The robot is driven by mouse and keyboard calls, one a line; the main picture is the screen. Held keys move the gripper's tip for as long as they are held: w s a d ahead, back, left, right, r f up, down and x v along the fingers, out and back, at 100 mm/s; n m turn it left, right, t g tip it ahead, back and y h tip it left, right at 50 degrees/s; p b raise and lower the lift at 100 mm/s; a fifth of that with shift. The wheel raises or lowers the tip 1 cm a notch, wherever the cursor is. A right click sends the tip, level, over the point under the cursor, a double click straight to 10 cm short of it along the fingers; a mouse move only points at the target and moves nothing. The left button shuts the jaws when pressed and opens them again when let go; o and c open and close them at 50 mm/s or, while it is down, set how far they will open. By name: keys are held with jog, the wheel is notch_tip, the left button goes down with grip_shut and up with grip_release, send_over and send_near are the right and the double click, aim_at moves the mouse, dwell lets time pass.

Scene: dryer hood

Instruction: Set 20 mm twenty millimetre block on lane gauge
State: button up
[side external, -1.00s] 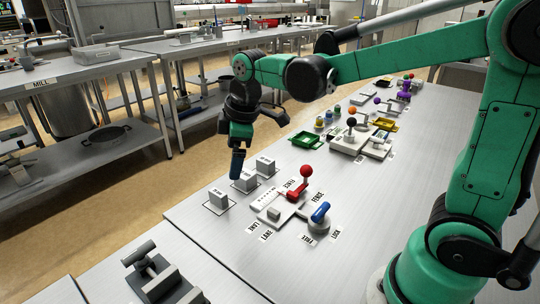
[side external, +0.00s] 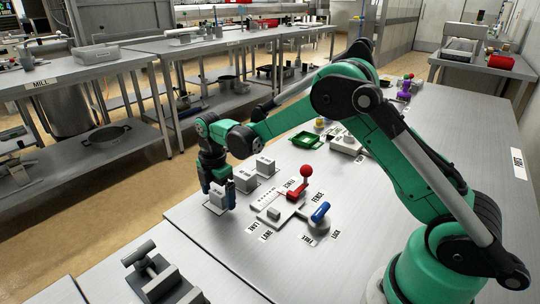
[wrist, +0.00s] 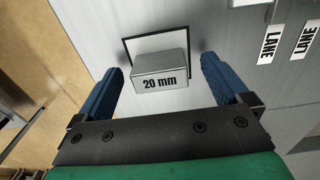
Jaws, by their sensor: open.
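The 20 mm block (wrist: 160,76) is a grey block with "20 mm" printed on it. It stands on a black-outlined square on the table and lies between the fingertips in the wrist view. In the side view the same block (side external: 217,198) is partly hidden by my gripper (side external: 219,192). My gripper also shows in the wrist view (wrist: 160,75), its two blue fingers open on either side of the block, with a gap at each side. The lane gauge (side external: 283,213), a pale plate with a small grey block, a red-knobbed lever and a blue handle, lies to the right.
Two other grey blocks (side external: 245,180) (side external: 265,166) stand behind the 20 mm block. Green trays (side external: 305,140) and other fixtures lie farther back. A grey clamp-like device (side external: 155,272) is at the front left. The table's left edge is close to the blocks.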

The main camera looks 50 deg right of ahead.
jog(key=shift+f, duration=0.25)
jog(key=c, duration=1.4)
jog(key=shift+r, duration=0.15)
